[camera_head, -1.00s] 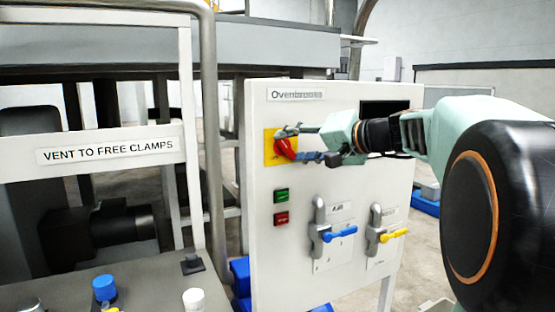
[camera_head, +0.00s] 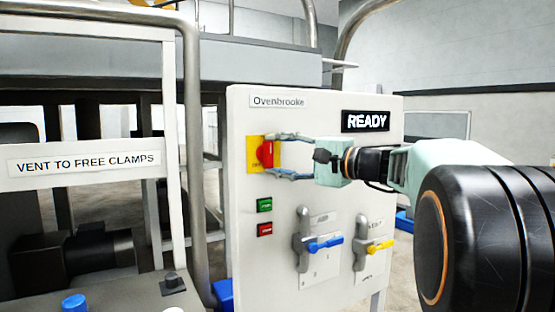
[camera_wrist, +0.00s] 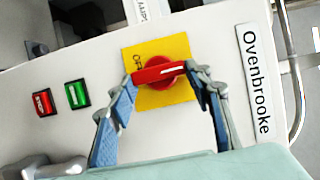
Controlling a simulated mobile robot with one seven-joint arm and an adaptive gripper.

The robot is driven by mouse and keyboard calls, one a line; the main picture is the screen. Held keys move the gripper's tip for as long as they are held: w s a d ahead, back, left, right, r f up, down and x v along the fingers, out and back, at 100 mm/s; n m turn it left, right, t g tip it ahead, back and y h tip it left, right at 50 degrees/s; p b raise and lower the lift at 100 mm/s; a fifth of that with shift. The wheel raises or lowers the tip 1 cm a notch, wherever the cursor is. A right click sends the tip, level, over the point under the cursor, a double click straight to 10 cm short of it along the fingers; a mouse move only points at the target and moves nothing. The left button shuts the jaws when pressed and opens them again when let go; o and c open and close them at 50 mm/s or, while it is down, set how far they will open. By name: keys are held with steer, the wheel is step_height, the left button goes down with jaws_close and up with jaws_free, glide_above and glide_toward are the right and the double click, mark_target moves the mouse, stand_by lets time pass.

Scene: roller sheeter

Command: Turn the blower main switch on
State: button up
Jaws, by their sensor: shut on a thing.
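The red rotary switch (camera_head: 265,153) sits on a yellow plate (camera_head: 252,142) at the upper left of the white panel. Its handle stands about upright in the head view. My gripper (camera_head: 277,157) reaches it from the right, one finger above and one below. In the wrist view the switch's red handle (camera_wrist: 160,72) spans between my two fingertips, which are shut on its ends. "OFF" lettering shows on the plate left of the handle there. The display (camera_head: 367,121) at the panel's upper right reads "READY".
The white panel (camera_head: 270,275), labelled "Ovenbrooke", also carries a green button (camera_head: 264,205), a red button (camera_head: 265,229), and blue (camera_head: 325,243) and yellow (camera_head: 379,246) lever handles below. A metal pipe (camera_head: 192,150) and frame stand to the left.

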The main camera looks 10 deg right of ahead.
steer(key=shift+r, duration=0.1)
stand_by(0.4)
steer(key=o, duration=1.2)
steer(key=shift+c, duration=0.2)
steer(key=v, duration=1.2)
